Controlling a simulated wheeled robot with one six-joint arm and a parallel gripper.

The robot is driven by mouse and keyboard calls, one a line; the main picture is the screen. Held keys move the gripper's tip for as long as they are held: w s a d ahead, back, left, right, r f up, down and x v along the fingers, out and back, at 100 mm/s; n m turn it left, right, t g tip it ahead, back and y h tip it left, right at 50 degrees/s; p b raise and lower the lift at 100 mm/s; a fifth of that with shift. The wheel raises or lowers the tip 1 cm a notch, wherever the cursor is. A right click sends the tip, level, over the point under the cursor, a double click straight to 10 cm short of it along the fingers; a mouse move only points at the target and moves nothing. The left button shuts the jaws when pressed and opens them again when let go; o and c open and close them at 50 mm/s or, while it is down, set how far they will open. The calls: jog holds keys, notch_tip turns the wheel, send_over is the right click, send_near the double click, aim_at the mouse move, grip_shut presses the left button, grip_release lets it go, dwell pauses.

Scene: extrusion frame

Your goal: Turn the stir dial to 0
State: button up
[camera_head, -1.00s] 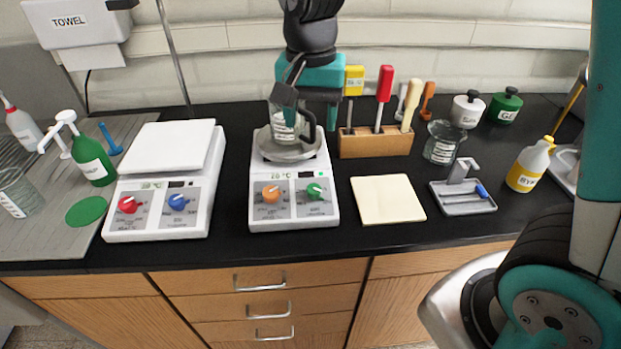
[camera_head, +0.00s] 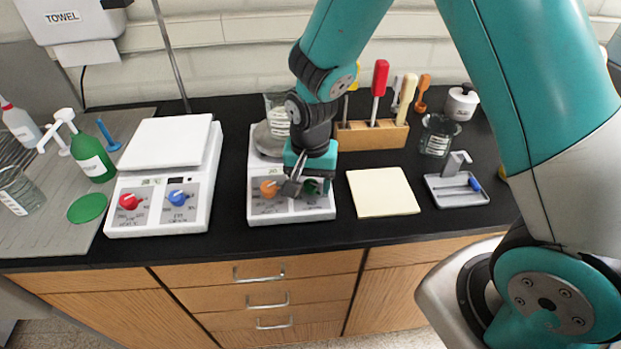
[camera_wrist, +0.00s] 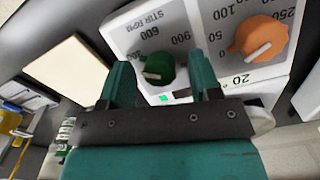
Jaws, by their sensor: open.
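The green stir dial (camera_wrist: 160,67) sits on the front panel of the middle hotplate (camera_head: 266,213), under the "STIR RPM" label. In the wrist view its pale pointer mark is at the lower left of the knob; the 600 and 900 marks show, but I cannot see a 0 mark. My gripper (camera_wrist: 163,76) is open, with one teal finger on each side of the dial in the picture. I cannot tell whether the fingers touch it. In the head view my gripper (camera_head: 307,187) is over the panel and mostly hides the dial.
The orange dial (camera_wrist: 262,38) is close beside the stir dial. A glass beaker (camera_head: 277,118) stands on the hotplate behind my gripper. A second hotplate (camera_head: 157,220) is to the left, and a cream pad (camera_head: 383,192) lies to the right.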

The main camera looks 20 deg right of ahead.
jog(key=c, duration=0.9)
jog(key=shift+n, duration=0.4)
jog(key=n+h, duration=0.1)
jog(key=n, duration=0.4)
jog(key=shift+a, duration=0.1)
jog(key=n+h, duration=0.1)
jog(key=n, duration=0.4)
jog(key=shift+n, duration=0.4)
jog(key=o, duration=0.9)
